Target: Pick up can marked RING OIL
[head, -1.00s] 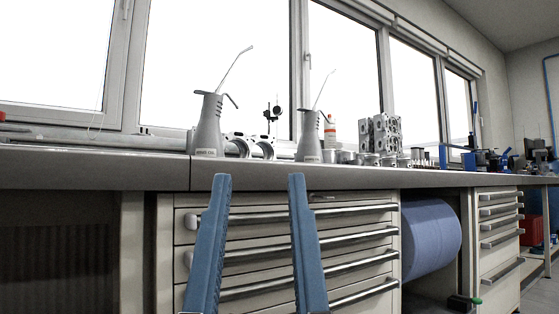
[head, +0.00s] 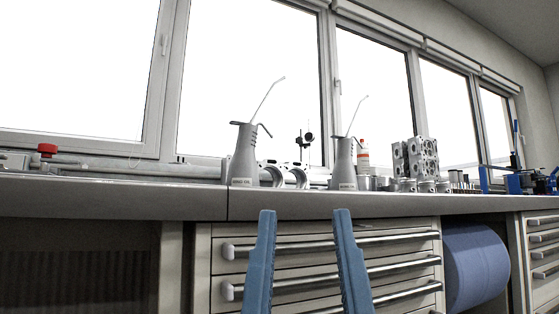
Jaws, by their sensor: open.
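Two grey oil cans with long thin spouts stand upright on the bench (head: 120,200): a left can (head: 244,158) and a right can (head: 343,163). Each has a small pale label low on its body. The lettering is too small to read with certainty, so I cannot tell which says RING OIL. My gripper (head: 305,213) shows two blue fingers, open and empty.
Drawers (head: 330,255) and a blue roll (head: 475,265) are under the bench.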

